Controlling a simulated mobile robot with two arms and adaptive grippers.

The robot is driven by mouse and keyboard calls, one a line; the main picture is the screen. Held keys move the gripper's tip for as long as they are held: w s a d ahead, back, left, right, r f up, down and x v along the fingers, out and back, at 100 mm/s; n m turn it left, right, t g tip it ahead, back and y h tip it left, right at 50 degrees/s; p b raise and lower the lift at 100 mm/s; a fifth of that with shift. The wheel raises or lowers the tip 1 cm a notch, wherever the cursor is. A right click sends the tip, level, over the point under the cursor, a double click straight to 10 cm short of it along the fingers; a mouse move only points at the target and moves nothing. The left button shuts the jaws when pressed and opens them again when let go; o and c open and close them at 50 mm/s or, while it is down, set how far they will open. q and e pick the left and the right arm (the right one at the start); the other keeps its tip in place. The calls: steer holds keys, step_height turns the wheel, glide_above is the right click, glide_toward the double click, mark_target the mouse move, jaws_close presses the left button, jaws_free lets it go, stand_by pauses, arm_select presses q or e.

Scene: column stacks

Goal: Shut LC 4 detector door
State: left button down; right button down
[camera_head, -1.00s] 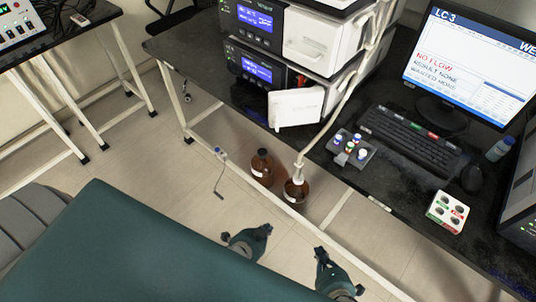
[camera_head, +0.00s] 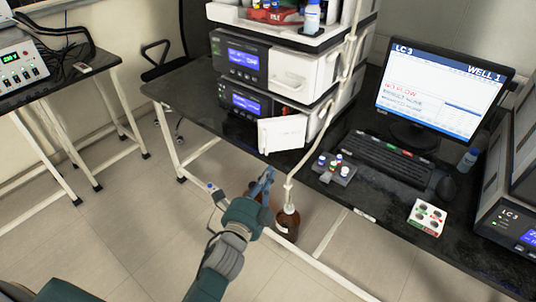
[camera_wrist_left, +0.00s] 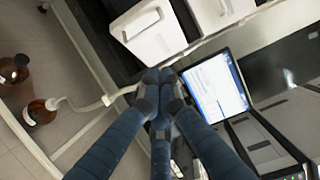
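A white door (camera_head: 282,134) stands swung open from the front of the lower module (camera_head: 243,101) in the stack on the middle bench. I cannot read a label naming this stack. The module above has its white front panel (camera_head: 292,71) closed. My left gripper (camera_head: 264,182) is below and slightly left of the open door, beyond the bench's front edge and apart from the door. In the left wrist view its fingers (camera_wrist_left: 159,76) look together and hold nothing, with white module fronts (camera_wrist_left: 150,28) ahead. My right gripper is out of view.
A brown bottle (camera_head: 287,223) with a tube stands on the floor below the bench; another is partly hidden. A vial rack (camera_head: 335,170), keyboard (camera_head: 384,158) and monitor (camera_head: 428,92) stand right of the door.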

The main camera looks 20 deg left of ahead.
mark_target(266, 152)
arm_select(q)
steer(key=w+a+p, duration=0.1)
steer(key=w+a, duration=0.1)
steer(key=w, duration=0.6)
steer(key=shift+w+a, duration=0.15)
steer(key=shift+a, duration=0.1)
steer(key=shift+w+a+m+h+p, duration=0.25)
steer(key=shift+a+m+h+p, duration=0.05)
steer(key=shift+a+h, duration=0.1)
